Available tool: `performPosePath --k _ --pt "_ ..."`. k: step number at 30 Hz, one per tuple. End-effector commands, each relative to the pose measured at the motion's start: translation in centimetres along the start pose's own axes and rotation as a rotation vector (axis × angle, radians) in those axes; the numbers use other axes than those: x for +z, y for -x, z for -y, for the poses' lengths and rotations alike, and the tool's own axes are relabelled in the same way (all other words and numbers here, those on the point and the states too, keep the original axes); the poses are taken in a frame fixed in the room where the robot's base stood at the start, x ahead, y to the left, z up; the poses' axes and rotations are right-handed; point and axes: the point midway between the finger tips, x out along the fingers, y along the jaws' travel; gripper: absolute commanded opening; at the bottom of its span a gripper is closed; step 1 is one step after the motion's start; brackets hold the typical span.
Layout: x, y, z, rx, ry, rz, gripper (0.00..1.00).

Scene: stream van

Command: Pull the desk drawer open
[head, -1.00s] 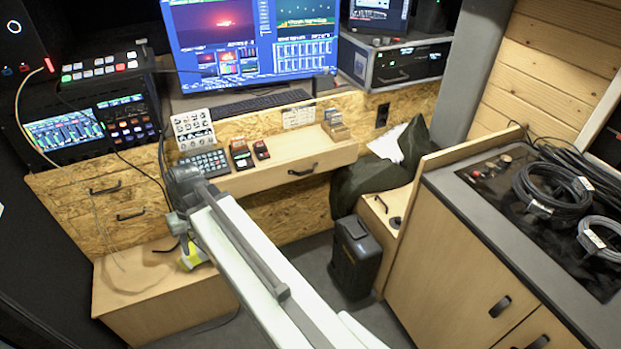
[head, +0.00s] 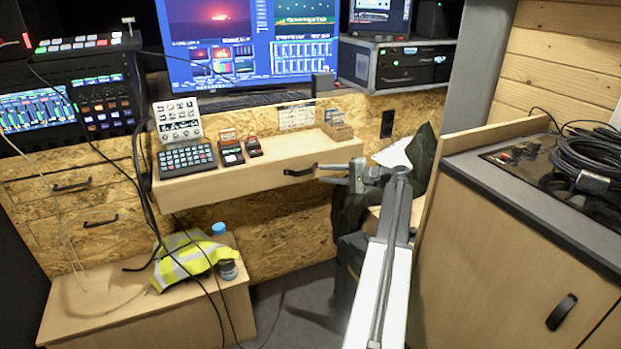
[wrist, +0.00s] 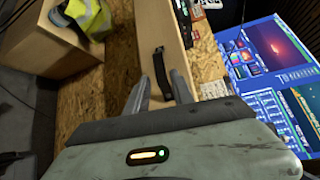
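The desk drawer (head: 240,186) has a light wood front below the desk top in the head view, and no gap shows around it. Its black bar handle (head: 300,170) is near the right end of the front. My gripper (head: 336,173) is just right of the handle, at about its height in the picture. In the wrist view my gripper (wrist: 160,80) is open, with its two fingers apart. The handle (wrist: 159,66) shows beyond and partly between the fingertips against the drawer front (wrist: 172,30). I cannot tell whether a finger touches it.
A keypad (head: 187,160) and small red devices (head: 231,152) stand on the desk. A hi-vis vest (head: 190,260) lies on a low wooden box (head: 150,315) at left. A wooden cabinet (head: 500,250) stands close to my arm at right. Cables hang at left.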

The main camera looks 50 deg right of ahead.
Motion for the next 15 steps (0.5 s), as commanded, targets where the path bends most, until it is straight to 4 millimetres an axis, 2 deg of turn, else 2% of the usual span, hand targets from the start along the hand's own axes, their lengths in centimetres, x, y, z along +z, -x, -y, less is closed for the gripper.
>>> performPosePath --k 3,9,15 --pt "0.0 -2.4 -0.2 0.001 0.001 0.003 0.29" --pt "0.0 -5.7 -0.1 0.002 0.000 0.002 0.29" --pt "0.0 -6.8 -0.1 0.002 0.000 0.000 0.29"
